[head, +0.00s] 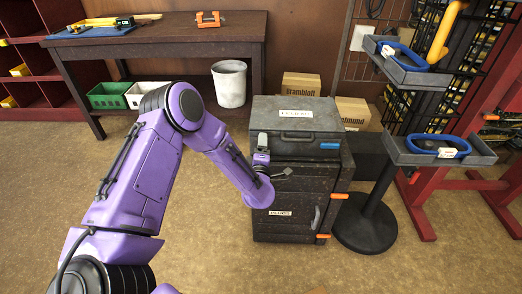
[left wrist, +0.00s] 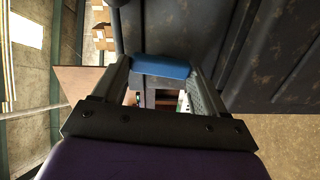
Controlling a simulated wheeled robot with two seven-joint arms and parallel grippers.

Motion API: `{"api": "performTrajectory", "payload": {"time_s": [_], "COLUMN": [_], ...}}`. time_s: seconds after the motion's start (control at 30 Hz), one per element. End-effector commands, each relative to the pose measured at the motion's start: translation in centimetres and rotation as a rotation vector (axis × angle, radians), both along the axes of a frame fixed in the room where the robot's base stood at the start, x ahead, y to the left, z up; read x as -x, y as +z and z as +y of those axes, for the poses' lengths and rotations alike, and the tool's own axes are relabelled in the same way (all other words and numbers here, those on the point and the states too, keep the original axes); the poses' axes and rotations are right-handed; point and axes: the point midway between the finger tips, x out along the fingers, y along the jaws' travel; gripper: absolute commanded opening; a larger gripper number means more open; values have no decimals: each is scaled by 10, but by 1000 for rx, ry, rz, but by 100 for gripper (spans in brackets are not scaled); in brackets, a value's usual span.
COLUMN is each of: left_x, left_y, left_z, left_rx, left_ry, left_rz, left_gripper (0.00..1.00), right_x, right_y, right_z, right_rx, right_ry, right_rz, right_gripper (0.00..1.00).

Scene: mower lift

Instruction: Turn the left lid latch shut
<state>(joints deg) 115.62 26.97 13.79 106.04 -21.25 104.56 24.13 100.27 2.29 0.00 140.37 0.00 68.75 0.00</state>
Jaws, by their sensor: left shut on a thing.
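The dark case (head: 297,178) stands on the floor with its lid (head: 320,105) down on top. The right lid latch (head: 329,145) is a blue bar lying level at the front right of the lid. My left gripper (head: 262,143) is at the front left of the lid. In the left wrist view the left lid latch (left wrist: 161,67), also blue, lies crosswise between the two fingers, and the gripper is shut on it. In the head view the gripper hides this latch, so its exact turn is hard to tell. My right gripper is not in view.
A black stand (head: 376,205) with grey trays holding blue rings is close on the right. Cardboard boxes (head: 301,84) and a white bin (head: 229,83) are behind, by the workbench (head: 160,35). Orange handles (head: 340,196) jut from the case's right side.

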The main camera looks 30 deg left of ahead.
Motion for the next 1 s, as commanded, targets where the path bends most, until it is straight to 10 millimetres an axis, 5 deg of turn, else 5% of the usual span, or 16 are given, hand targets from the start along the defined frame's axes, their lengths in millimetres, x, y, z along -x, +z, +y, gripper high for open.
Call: {"api": "performTrajectory", "payload": {"time_s": [0.87, 0.9, 0.97, 1.0], "left_x": [1, 1, 1, 1], "left_y": [-3, -3, -3, -3], "left_z": [-1, -1, -1, -1], "left_rx": [132, 132, 132, 132], "left_ry": [-1, -1, -1, -2], "left_rz": [-75, -75, -75, -76], "left_gripper": [42, 79, 98, 98], "right_x": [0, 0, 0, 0], "right_y": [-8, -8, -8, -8], "right_z": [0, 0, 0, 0], "right_rx": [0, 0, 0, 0], "right_ry": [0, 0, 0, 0], "right_rz": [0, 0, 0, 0], "right_gripper": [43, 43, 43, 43]}}
